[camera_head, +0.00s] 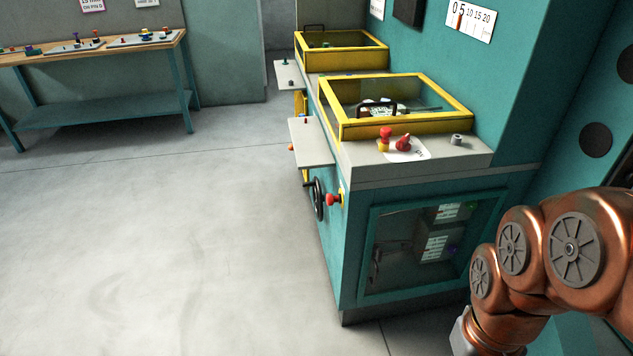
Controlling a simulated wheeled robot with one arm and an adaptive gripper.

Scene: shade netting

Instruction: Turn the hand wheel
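The hand wheel (319,199) is dark and is mounted upright on the left side of the teal machine cabinet (355,245). I see it nearly edge-on, below a small grey side shelf. A red knob (332,199) on a yellow plate sits just right of it, at the cabinet's corner. My copper-coloured arm is at the lower right, well apart from the wheel. My gripper is not visible in this view.
Yellow-framed clear covers (405,105) stand on the machine top. Grey side shelves (311,142) jut out above the wheel. A wooden-topped bench (85,48) stands at the far left. The concrete floor (190,240) left of the machine is clear.

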